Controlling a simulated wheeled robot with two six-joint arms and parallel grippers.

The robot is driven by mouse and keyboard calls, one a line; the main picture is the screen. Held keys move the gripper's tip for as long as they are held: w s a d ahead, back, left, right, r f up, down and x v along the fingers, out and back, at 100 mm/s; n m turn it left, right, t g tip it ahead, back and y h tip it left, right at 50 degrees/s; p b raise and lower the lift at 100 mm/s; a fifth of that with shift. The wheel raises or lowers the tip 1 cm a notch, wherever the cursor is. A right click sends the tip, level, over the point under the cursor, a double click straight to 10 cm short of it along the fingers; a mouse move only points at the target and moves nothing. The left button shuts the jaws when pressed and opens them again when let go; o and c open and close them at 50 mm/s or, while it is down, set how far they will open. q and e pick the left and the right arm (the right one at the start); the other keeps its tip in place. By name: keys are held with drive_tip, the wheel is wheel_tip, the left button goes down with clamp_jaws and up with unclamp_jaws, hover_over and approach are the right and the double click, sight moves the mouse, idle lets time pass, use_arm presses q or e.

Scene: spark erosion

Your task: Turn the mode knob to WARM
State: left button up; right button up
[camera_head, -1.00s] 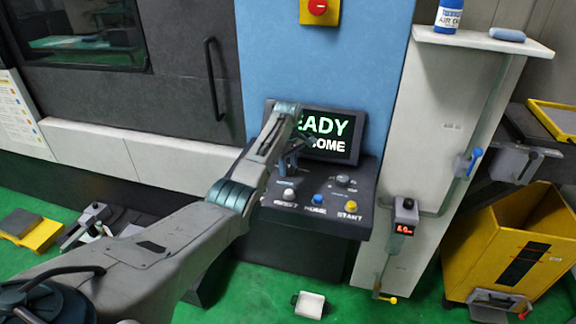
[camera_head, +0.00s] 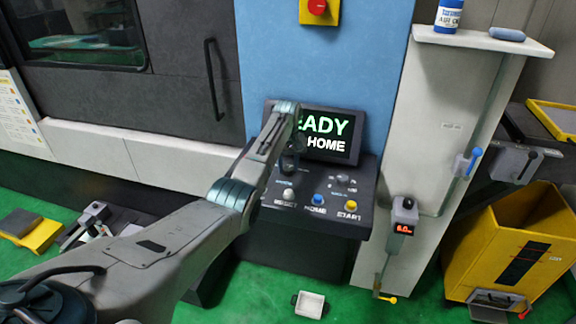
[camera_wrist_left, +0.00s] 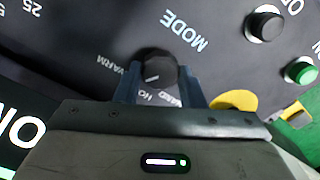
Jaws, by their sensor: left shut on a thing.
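The black mode knob (camera_wrist_left: 158,66) sits on the dark control panel (camera_wrist_left: 75,65), with the word MODE printed beyond it. A short white pointer line shows on the knob's near side. The WARM label (camera_wrist_left: 112,66) is to the knob's left in the left wrist view; other small lettering below it is partly covered. My left gripper (camera_wrist_left: 158,84) is shut on the knob, one finger on each side. In the head view my left gripper (camera_head: 289,160) is over the left part of the panel and the knob is hidden there. My right gripper is not in view.
A screen (camera_head: 334,134) with partly covered green and white text stands behind the panel. White, blue (camera_head: 319,199) and yellow (camera_head: 351,205) buttons line its front. A yellow bin (camera_head: 515,250) stands at the right. A small white tray (camera_head: 309,304) is on the green floor.

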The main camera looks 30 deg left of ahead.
use_arm(q)
drive_tip(key=shift+w+r+m, duration=0.1)
drive_tip(key=shift+r+m, duration=0.05)
drive_tip(key=shift+m, duration=1.05)
drive_tip(key=o, duration=1)
